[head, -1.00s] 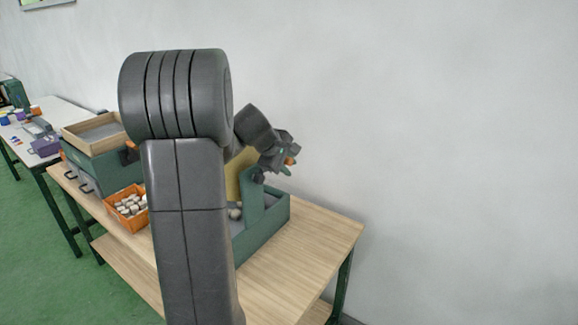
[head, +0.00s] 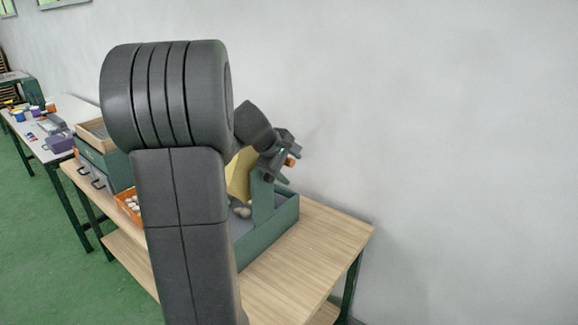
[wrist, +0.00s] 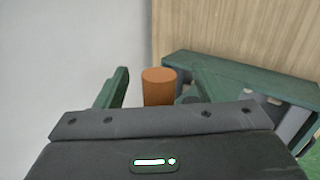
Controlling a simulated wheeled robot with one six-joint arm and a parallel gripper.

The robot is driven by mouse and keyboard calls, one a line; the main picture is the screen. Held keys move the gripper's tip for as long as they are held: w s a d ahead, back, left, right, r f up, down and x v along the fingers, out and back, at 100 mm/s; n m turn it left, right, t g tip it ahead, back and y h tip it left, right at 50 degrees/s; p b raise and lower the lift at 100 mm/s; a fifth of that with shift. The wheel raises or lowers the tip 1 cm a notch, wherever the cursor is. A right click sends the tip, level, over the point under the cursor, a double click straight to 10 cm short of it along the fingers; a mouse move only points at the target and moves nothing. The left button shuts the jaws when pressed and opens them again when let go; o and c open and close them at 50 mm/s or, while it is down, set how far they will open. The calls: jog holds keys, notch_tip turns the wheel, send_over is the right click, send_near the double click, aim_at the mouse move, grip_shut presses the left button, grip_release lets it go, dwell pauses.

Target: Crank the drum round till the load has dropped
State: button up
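An orange-brown crank handle (wrist: 159,86) stands between my gripper's fingers in the wrist view. My gripper (head: 284,160) is open around the handle, with a clear gap on the left finger's side; any contact on the right side is hard to tell. The handle's tip (head: 291,161) also shows in the head view. The yellow drum (head: 240,174) is tilted behind the green upright (head: 263,198) and is partly hidden by my arm. Pale lumps (head: 242,211) lie in the green tray base (head: 270,237) below it. The inside of the drum is hidden.
The wooden table (head: 320,240) has bare room to the right and front of the tray. An orange bin (head: 128,203) stands left, partly behind my arm, beside a green drawer cabinet (head: 106,171). A grey wall is close behind.

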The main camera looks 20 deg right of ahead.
dwell(0.4)
jog(key=p+v, duration=0.3)
jog(key=v, duration=0.5)
jog(key=shift+s+f, duration=0.1)
jog(key=shift+f, duration=0.05)
dwell(0.3)
jog(key=b+x, duration=0.2)
jog(key=x, duration=0.6)
jog(key=shift+w+d+b, duration=0.3)
jog(key=shift+w+d, duration=0.05)
jog(key=shift+d, duration=0.15)
